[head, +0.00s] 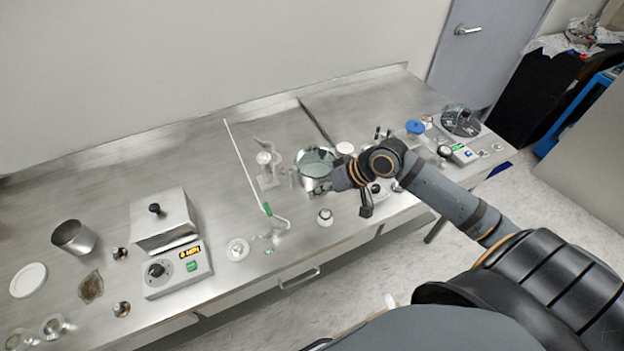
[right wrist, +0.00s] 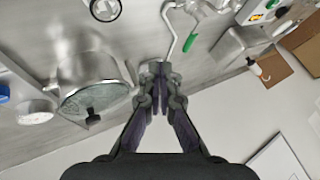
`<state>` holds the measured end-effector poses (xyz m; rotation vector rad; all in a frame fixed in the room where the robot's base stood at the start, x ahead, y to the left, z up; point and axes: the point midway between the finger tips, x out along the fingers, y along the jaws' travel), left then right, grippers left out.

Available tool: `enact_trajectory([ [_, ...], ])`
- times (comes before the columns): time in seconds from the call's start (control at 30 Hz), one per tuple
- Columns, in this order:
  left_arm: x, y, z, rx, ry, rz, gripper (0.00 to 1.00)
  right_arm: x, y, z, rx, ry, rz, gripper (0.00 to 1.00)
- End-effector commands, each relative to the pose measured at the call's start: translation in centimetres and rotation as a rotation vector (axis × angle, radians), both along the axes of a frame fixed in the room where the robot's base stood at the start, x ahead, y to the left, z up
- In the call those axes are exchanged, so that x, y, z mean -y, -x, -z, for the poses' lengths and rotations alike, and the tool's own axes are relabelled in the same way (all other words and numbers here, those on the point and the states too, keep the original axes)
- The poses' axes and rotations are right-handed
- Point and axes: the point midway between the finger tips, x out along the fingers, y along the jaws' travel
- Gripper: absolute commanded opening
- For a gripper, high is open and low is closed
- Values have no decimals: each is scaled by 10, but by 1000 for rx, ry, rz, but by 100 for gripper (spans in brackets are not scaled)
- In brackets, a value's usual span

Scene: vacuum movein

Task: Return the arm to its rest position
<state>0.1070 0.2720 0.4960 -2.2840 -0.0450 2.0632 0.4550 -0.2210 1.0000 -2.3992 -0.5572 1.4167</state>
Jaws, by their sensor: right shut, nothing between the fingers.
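My right arm reaches in from the right in the head view, with its right gripper (head: 338,180) above the bench, beside a metal pot (head: 313,183). In the right wrist view the gripper (right wrist: 158,90) has its fingertips together with nothing between them. The pot (right wrist: 85,68) with a greenish glassy lid is left of the fingers in that view. Whether the fingers touch it cannot be told. My left gripper is not in view.
The steel bench (head: 210,140) holds a hotplate (head: 170,262), a glass apparatus with a green valve (head: 267,209), a metal beaker (head: 74,237), a blue-capped container (head: 415,127) and a dark round device (head: 461,120). Open floor (head: 540,200) lies in front of the bench.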

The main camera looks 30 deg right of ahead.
Motion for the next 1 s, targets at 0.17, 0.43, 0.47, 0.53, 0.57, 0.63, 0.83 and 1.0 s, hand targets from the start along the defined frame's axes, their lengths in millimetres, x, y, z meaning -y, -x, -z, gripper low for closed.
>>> enact_trajectory([
  [0.17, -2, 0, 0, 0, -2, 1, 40, 0, 0, 0, 0, 0, 0, 0],
  [0.43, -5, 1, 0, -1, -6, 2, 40, -17, 42, 45, 7, 172, -41, 0],
  [0.47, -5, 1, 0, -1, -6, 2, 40, -17, 49, 51, 4, 206, -40, 0],
  [0.53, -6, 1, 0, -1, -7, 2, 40, -16, 64, 60, -5, 281, -32, 0],
  [0.57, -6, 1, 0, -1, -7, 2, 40, -14, 70, 64, -12, 312, -26, 0],
  [0.63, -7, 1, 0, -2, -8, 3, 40, -9, 84, 69, -32, 375, -9, 0],
  [0.83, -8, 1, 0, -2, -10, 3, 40, 10, 127, 76, -126, 530, 63, 0],
  [1.0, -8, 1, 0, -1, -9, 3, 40, 23, 132, 114, -182, 584, 85, 0],
])
